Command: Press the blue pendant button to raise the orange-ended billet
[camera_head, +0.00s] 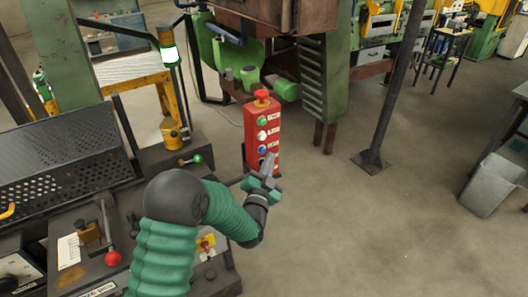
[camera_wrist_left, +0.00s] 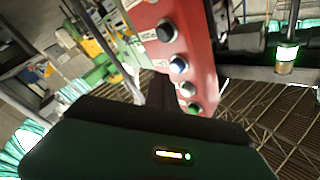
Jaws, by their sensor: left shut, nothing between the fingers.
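The red pendant box (camera_head: 251,146) stands upright near the middle of the head view. Its face carries a green, a white and a blue button (camera_head: 262,150) in a column, under a red mushroom knob. In the left wrist view the pendant (camera_wrist_left: 205,65) appears upside down, with a black button above the blue button (camera_wrist_left: 179,64). My left gripper (camera_head: 268,168) is shut and empty, in front of the pendant's lower part, just below the blue button in the head view. I cannot tell whether it touches the face. No orange-ended billet is identifiable. My right gripper is out of view.
A control console with a red-knobbed lever (camera_head: 113,258) lies at the lower left. A dark post (camera_head: 390,90) and a grey bin (camera_head: 493,185) stand to the right. The floor between them is clear.

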